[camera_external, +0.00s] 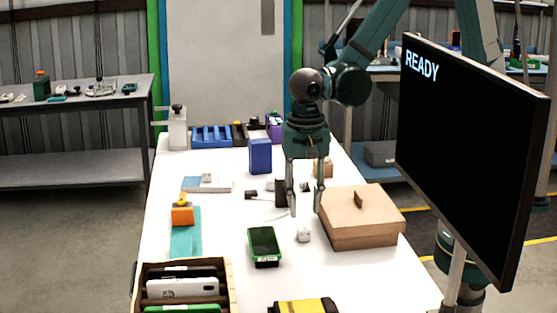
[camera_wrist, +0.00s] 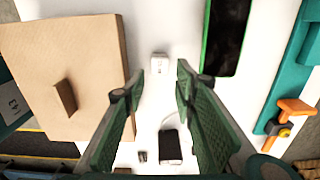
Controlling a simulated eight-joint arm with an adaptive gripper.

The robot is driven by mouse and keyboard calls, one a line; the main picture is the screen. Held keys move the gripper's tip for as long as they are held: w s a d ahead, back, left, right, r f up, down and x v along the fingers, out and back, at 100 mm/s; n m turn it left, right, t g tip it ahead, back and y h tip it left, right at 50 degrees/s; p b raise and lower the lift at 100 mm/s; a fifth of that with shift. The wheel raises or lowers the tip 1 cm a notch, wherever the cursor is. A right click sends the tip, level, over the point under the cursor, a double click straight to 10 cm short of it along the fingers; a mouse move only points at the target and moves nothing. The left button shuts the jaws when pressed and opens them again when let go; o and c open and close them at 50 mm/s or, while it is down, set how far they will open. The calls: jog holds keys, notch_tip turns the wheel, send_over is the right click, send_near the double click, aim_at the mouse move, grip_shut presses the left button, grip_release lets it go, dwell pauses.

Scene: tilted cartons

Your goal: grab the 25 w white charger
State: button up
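A small white charger (camera_external: 304,234) lies on the white table between the green-edged black tray and the cardboard carton. It also shows in the wrist view (camera_wrist: 159,64), just beyond the fingertips. My gripper (camera_external: 305,208) is open and points down, above the table and a little behind the charger in the external view. In the wrist view my gripper (camera_wrist: 157,82) has its two green fingers spread wide, with nothing between the tips. The charger's wattage print is too small to read.
The tan carton (camera_external: 358,232) stands close right of the charger; the green-edged tray (camera_external: 264,244) lies to its left. A black block (camera_wrist: 170,147) with a white cable lies under the gripper. A wooden divider box (camera_external: 231,283) and a yellow-black item (camera_external: 303,306) are in front.

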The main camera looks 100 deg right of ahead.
aim_at(304, 227)
jog(key=shift+f, duration=0.15)
jog(key=shift+f, duration=1.15)
jog(key=shift+a+f+b, duration=0.1)
jog(key=shift+f+b, duration=0.3)
jog(key=shift+f, duration=2.2)
jog(key=c, duration=0.7)
